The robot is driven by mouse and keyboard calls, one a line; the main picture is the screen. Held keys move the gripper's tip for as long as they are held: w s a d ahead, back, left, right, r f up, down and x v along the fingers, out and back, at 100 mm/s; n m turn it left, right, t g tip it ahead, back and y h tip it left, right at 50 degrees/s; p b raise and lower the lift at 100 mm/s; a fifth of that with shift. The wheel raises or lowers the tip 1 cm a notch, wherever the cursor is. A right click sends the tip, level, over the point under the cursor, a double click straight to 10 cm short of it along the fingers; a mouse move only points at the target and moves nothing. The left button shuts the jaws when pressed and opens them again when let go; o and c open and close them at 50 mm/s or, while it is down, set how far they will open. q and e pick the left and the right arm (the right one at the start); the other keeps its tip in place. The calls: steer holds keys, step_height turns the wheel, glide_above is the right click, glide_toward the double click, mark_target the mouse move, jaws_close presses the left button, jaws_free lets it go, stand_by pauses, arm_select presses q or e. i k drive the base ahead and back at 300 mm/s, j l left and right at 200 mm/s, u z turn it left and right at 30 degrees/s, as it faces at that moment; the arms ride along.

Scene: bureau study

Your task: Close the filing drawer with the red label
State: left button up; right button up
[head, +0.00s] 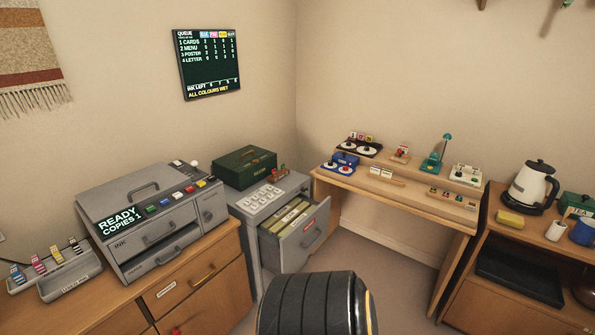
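The filing drawer with the red label (305,245) is pulled out of the grey filing cabinet (245,237) near the middle of the head view. Its front carries a small red label (309,225) and a handle (312,238). Yellowish and green hanging folders (288,217) show inside the open drawer. The lower part of the cabinet is partly hidden. Neither of my grippers is in view.
A grey copier (150,220) stands on a wooden cabinet at left. A green box (244,166) sits on the filing cabinet. A wooden desk (400,190) stands right of the drawer, with open floor (385,275) in front.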

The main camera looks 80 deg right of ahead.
mark_target(289, 236)
steer(key=z, duration=2.65)
